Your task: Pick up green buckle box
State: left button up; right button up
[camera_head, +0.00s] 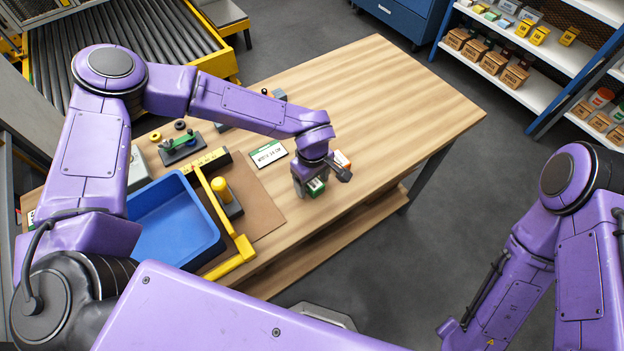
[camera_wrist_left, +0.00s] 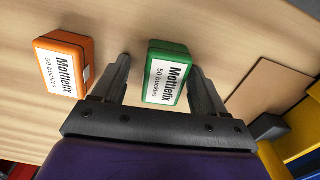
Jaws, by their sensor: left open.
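The green buckle box (camera_wrist_left: 167,72), with a white label reading "Mottlefix 50 buckles", stands on the wooden table. My left gripper (camera_wrist_left: 160,75) is open, with one finger on each side of the green box and gaps visible on both sides. In the head view, the left gripper (camera_head: 312,188) points down over the table's front part, and the green box (camera_head: 317,186) shows partly beneath it. An orange buckle box (camera_wrist_left: 63,64) stands just outside the left finger in the wrist view. It also shows beside the gripper in the head view (camera_head: 342,160).
A blue tray (camera_head: 172,222) and a yellow-framed device (camera_head: 238,258) lie left of the gripper. A green-and-white sign (camera_head: 269,154) lies behind it. The table's right part (camera_head: 420,100) is clear. Shelves (camera_head: 540,60) stand at the far right.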

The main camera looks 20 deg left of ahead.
pick_arm(q)
jog(key=shift+s+r, duration=0.1)
jog(key=shift+s, duration=0.1)
jog(key=shift+s+r, duration=0.1)
jog(key=shift+s, duration=0.05)
jog(key=shift+c, duration=0.9)
jog(key=c, duration=1)
jog(key=shift+o, duration=0.2)
